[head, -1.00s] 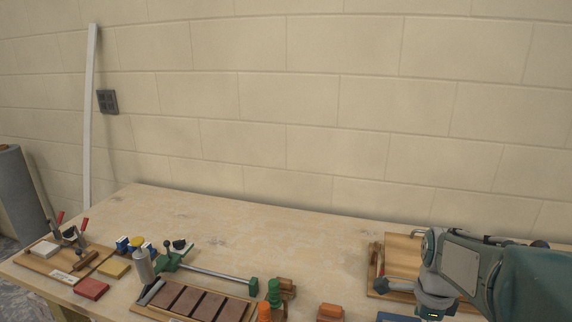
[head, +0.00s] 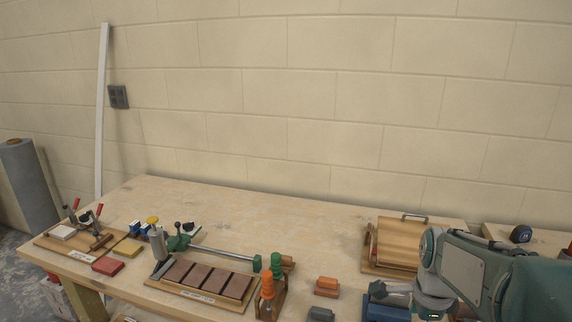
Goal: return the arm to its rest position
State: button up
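My arm comes in from the lower right of the head view, a dark green and grey set of links above the front of the bench. Its grey end joint (head: 432,296) shows near the bottom edge. The fingers of my gripper cannot be made out, so I cannot tell whether it is open or shut or holds anything. The arm hides part of the bench's right side.
The wooden bench (head: 262,207) stands against a block wall. A board with several brown tiles (head: 207,277), orange and green handled tools (head: 267,286), an orange block (head: 327,283) and a wooden board with a handle (head: 385,268) line its front. The back middle is clear.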

jog(key=s+a+r+n+t, duration=0.5)
jog(key=s+a+n, duration=0.4)
jog(key=n, duration=1)
jog(key=s+r, duration=0.1)
jog(key=s, duration=0.1)
jog(key=shift+s+a+r+n, duration=0.15)
jog(key=shift+s+a+n, duration=0.15)
jog(key=shift+s+a, duration=0.1)
jog(key=shift+d, duration=0.15)
